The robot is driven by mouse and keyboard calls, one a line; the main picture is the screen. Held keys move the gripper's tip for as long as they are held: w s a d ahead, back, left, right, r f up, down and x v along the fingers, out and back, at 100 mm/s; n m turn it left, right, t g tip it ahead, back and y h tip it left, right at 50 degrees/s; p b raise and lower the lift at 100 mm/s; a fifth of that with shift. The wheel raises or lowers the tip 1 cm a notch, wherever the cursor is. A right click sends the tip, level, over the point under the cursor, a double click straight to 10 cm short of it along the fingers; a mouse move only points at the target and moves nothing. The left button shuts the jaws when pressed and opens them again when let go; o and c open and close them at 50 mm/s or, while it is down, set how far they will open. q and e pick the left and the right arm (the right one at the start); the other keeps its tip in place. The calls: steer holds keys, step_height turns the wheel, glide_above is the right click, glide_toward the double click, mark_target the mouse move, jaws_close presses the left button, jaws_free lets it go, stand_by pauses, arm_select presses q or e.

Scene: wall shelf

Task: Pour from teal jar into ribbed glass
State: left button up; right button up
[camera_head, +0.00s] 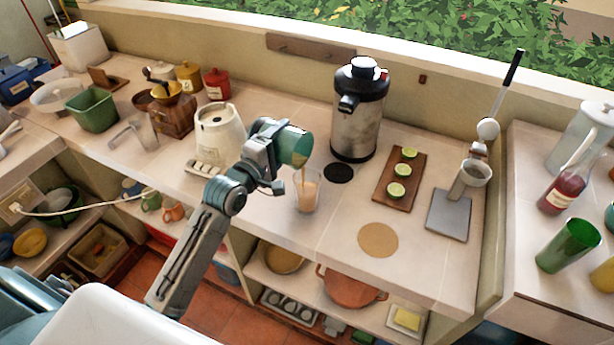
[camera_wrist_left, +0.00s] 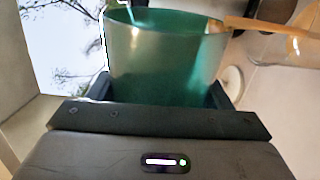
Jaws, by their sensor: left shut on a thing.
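The teal jar (camera_head: 292,145) is held in my left gripper (camera_head: 277,157), which is shut on it. The jar is tilted, mouth toward the right, above the ribbed glass (camera_head: 307,196). A thin tan stream runs from the jar's lip down into the glass, which stands upright on the counter with tan liquid in it. In the left wrist view the jar (camera_wrist_left: 165,60) fills the space between the fingers, the stream (camera_wrist_left: 262,26) leaves its rim, and part of the glass (camera_wrist_left: 290,50) shows at the right edge. My right gripper is out of view.
A steel dispenser (camera_head: 358,125) stands behind the glass, with a dark round mat (camera_head: 339,173) near it. A wooden board with lime halves (camera_head: 390,200) and a cork mat (camera_head: 378,239) lie to the right.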

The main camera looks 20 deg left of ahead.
arm_select(q)
steer(key=shift+d+r+m, duration=0.3)
steer(key=shift+r+m, duration=0.1)
steer(key=shift+m, duration=0.2)
stand_by(0.6)
